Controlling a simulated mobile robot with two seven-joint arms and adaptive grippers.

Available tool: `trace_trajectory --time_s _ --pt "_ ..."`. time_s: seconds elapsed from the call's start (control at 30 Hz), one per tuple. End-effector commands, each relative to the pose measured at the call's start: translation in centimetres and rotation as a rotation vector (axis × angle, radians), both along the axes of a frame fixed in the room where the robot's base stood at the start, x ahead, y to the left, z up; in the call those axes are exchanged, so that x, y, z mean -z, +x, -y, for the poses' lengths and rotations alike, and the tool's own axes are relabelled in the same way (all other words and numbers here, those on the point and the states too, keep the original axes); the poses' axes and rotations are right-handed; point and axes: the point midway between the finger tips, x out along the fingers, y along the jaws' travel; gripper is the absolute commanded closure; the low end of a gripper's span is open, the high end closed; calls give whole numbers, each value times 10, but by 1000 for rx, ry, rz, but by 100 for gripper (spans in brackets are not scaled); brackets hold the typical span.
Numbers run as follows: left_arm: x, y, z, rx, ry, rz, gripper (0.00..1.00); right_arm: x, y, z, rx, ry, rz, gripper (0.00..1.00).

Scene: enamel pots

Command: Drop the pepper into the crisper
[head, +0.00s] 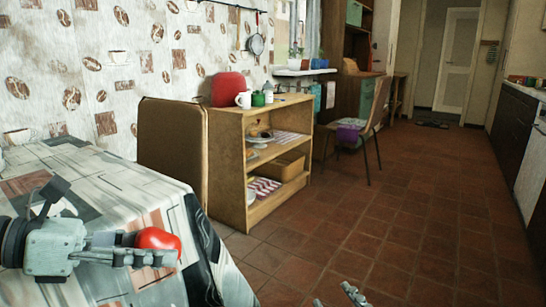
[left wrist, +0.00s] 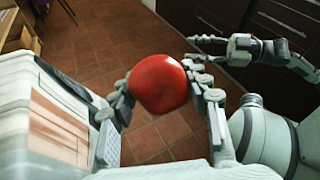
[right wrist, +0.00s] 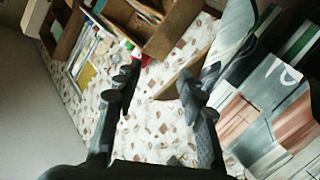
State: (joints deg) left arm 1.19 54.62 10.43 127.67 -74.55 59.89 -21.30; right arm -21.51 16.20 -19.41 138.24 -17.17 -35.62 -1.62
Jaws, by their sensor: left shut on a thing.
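The round red pepper (head: 158,240) is in my left gripper (head: 140,252), held over the near right edge of the cloth-covered table. In the left wrist view the pepper (left wrist: 160,84) sits between the two fingers of the left gripper (left wrist: 165,105), which touch it on both sides. My right gripper (right wrist: 158,85) has its fingers apart with nothing between them. Only its tips show at the bottom of the head view (head: 352,294). I cannot pick out the crisper with certainty in any view.
The table (head: 120,185) with a patterned cloth fills the lower left. A second chair (head: 365,125) stands farther back. The tiled floor (head: 400,220) is clear.

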Motion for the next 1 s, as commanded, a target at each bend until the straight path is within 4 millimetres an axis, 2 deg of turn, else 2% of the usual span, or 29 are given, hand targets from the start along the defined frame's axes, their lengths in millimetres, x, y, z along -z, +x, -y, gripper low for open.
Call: trace_trajectory --time_s 0.03,0.1,0.17,0.3,0.4,0.6,1.0 --pt "4 4 0 -18 -16 2 90 -17 -7 -14 -36 89 44 60" --pt "14 8 -2 -47 -16 1 90 -43 -16 -28 -80 204 114 60" --pt "21 12 -3 -72 -15 1 90 -64 -23 -36 -109 297 170 60" --pt "37 20 -5 -123 -11 0 90 -107 -40 -40 -148 472 283 60" --pt "45 23 -6 -149 -7 0 90 -127 -48 -38 -160 555 341 60" --pt "52 26 -6 -169 -1 1 90 -143 -55 -35 -166 618 389 60" --pt "53 25 -8 -169 9 2 90 -143 -55 -35 -166 617 389 60"
